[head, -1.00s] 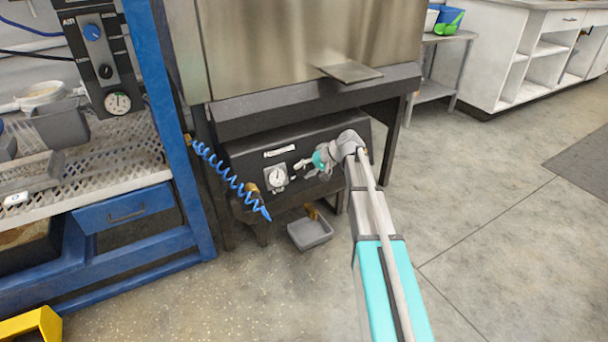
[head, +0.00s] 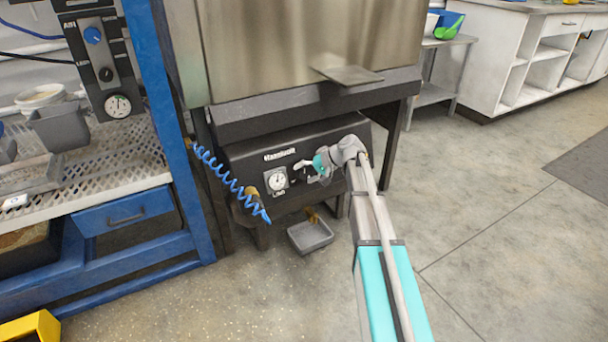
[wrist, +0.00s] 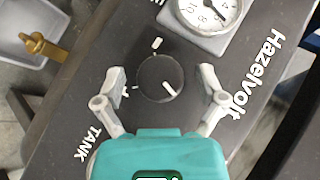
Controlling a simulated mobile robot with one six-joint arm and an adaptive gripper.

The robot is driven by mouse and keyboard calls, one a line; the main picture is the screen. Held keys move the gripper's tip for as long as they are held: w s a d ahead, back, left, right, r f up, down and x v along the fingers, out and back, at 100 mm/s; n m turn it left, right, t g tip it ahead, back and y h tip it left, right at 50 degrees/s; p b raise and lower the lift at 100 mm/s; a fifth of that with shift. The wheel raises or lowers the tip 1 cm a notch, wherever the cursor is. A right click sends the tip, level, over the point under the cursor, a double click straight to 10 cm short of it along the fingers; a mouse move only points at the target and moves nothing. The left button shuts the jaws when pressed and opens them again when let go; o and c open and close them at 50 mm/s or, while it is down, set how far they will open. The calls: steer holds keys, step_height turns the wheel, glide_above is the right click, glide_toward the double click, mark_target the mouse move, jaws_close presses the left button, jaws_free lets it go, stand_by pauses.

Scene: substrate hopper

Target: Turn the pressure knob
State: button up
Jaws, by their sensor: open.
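The black round knob (wrist: 158,78) with a white pointer line sits on the dark panel, between the fingers of my gripper (wrist: 163,84) in the wrist view. The fingers are spread, one on each side of the knob, with a gap visible on both sides. The pointer line aims to the lower right in that view. The gauge also shows at the top of the wrist view (wrist: 208,14).
The dark panel (head: 240,158) is lettered "Hazelvolt", with "TANK" printed lower. A brass valve (wrist: 42,47) is beside it, above a grey tray (head: 312,236) on the floor. A coiled blue hose (head: 228,178) hangs left of the gauge. A blue-framed rack (head: 170,130) stands at left.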

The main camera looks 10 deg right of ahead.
steer(key=shift+r+p, duration=0.1)
steer(key=shift+p, duration=0.25)
steer(key=n+h+p, duration=0.2)
steer(key=shift+r+h+p, duration=0.1)
steer(key=shift+h+p, duration=0.2)
steer(key=shift+h, duration=0.1)
steer(key=n+h+p, duration=0.2)
steer(key=h, duration=0.1)
steer(key=shift+a+h, duration=0.1)
steer(key=shift+h, duration=0.2)
steer(key=shift+r+n+h+p, duration=0.1)
steer(key=shift+n+h+p, duration=0.3)
steer(key=shift+n+p, duration=0.1)
steer(key=p+v, duration=1.2)
steer(key=v, duration=0.2)
steer(key=s+a+m+g+h+p, duration=0.1)
steer(key=s, duration=1)
steer(key=s+a+m+g+h, duration=0.1)
steer(key=s+a+g, duration=0.1)
steer(key=s, duration=1)
steer(key=shift+a+f+h+p, duration=0.25)
steer(key=shift+f+h+p, duration=0.05)
steer(key=shift+f+p, duration=0.1)
